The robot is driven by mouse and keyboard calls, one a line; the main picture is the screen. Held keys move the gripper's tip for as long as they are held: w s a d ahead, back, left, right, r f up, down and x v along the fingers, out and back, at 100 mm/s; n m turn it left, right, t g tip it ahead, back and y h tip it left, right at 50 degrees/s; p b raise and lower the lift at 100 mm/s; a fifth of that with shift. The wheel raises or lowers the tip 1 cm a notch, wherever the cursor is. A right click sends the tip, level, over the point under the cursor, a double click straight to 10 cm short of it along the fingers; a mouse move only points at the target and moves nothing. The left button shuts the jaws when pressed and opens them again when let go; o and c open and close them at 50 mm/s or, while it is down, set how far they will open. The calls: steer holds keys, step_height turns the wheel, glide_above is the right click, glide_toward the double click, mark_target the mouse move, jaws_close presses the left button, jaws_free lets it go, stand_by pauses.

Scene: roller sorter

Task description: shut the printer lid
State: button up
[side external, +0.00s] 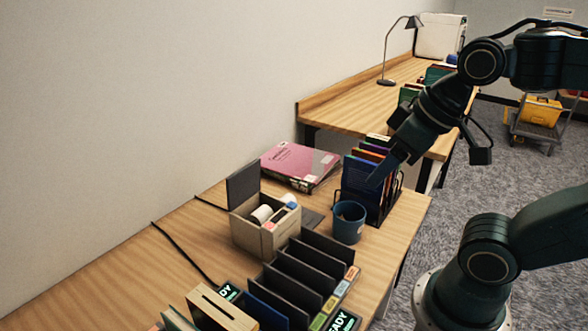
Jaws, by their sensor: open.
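The printer (256,230) is a beige box on the near wooden desk, with pale rolls visible inside its open top. Its dark grey lid (243,186) stands up, nearly upright, at the back left side of the box. My gripper (385,168) is up and to the right of the printer, in front of the book rack in the picture, pointing down and left.
A blue cup (349,222) stands right of the printer. A sorter with dark dividers (290,288) and a slotted wooden box (221,309) stand in front. The desk at left is mostly clear, crossed by a black cable.

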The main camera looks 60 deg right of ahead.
steer(key=w+r, duration=0.1)
steer(key=w, duration=0.1)
steer(key=w+r, duration=0.1)
steer(key=shift+w+r, duration=0.1)
steer(key=shift+w, duration=0.25)
jaws_close()
steer(key=w+d+r+g, duration=0.1)
steer(key=w+r+g, duration=0.15)
steer(key=w, duration=1.75)
steer(key=w+d+f, duration=0.1)
steer(key=w+f, duration=0.5)
steer(key=w, duration=0.4)
steer(key=w+d+f, duration=0.2)
steer(key=w+f, duration=0.4)
steer(key=w, duration=0.4)
steer(key=shift+w, duration=0.3)
